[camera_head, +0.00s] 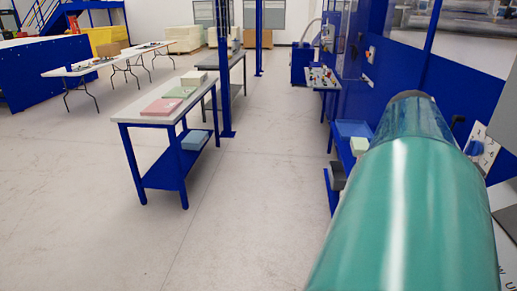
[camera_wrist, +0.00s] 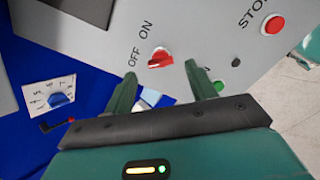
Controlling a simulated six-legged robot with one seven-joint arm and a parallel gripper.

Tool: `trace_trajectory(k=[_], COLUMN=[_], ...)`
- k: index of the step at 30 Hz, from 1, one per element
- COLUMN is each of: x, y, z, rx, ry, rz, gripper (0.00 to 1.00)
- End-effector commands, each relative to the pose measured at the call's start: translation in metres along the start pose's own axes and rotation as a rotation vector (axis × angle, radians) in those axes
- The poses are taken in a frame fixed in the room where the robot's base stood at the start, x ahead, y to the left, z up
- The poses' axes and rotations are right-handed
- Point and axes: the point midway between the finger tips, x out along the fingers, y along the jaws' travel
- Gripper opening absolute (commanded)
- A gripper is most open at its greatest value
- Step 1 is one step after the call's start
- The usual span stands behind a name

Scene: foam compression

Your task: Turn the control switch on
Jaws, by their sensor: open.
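In the wrist view, the control switch (camera_wrist: 160,58) is a red rotary knob on a grey panel (camera_wrist: 205,25), with "OFF" and "ON" printed above it. Which label it points to is hard to tell. My gripper (camera_wrist: 160,75) is open, its two green fingers on either side of the knob in the picture, the tips a little below it. Nothing is between the fingers, and contact with the panel cannot be told. In the head view, my teal arm covers the lower right and the gripper is hidden.
In the wrist view, a red STOP button (camera_wrist: 273,24) is at upper right, a green button (camera_wrist: 218,86) sits behind the right finger, and a blue dial (camera_wrist: 58,99) is at left. In the head view, a table (camera_head: 185,95) with foam sheets stands left of open floor (camera_head: 255,190).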

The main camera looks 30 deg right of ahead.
Motion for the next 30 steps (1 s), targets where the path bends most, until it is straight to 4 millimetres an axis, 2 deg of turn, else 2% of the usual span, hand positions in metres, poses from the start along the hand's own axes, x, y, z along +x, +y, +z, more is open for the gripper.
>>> trace_trajectory(k=[3,6,17,24,30], x=[0.020,0.030,0.037,0.037,0.037], y=[-0.001,-0.001,-0.001,-0.001,-0.001], z=[0.001,0.002,0.003,0.003,0.003], rx=[0.001,0.001,0.001,0.001,0.007], ry=[-0.001,0.000,0.001,0.001,0.001], rz=[-0.003,-0.001,0.000,0.000,0.001], gripper=[0.56,0.56,0.56,0.12,0.12])
